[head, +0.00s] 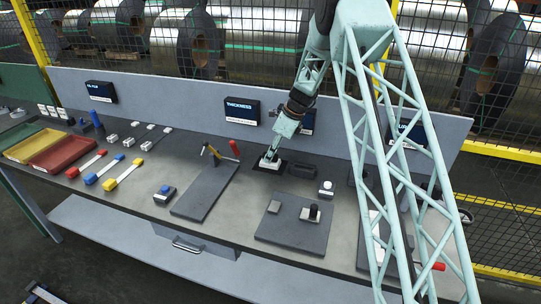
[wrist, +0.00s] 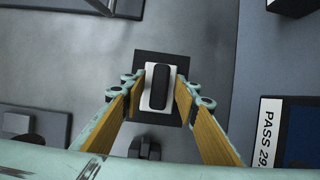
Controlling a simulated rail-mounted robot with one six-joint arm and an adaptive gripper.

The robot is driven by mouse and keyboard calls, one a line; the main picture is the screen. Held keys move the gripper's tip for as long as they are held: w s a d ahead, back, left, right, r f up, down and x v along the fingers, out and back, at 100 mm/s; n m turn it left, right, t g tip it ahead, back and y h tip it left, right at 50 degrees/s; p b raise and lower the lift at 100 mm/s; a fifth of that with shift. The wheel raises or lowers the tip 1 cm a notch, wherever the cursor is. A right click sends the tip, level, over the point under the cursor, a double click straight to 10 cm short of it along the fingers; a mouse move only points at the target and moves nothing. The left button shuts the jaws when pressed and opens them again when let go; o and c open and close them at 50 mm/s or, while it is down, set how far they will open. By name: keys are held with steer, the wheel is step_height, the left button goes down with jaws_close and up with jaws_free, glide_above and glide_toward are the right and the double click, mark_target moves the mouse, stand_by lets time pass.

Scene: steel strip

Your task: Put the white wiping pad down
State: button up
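The white wiping pad (wrist: 146,99) has a black handle (wrist: 161,88) along its top. It lies over a dark square mat (wrist: 150,58) in the wrist view; whether it rests fully on the mat is hard to tell. In the head view the pad (head: 270,165) shows at the back middle of the bench, below my gripper (head: 272,154). In the wrist view my gripper (wrist: 160,92) has its two fingers apart, one on each side of the pad. Gaps show between the fingers and the handle.
A black block (head: 302,170) stands right of the pad. A dark board with a yellow-and-red-handled tool (head: 205,190) lies left, and another board with small blocks (head: 293,230) lies in front. Display boxes (head: 242,111) stand along the back panel (head: 180,105).

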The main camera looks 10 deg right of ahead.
steer(key=shift+r, duration=0.1)
steer(key=v, duration=1.2)
steer(key=shift+p, duration=0.45)
steer(key=shift+r, duration=0.1)
steer(key=shift+a, duration=0.1)
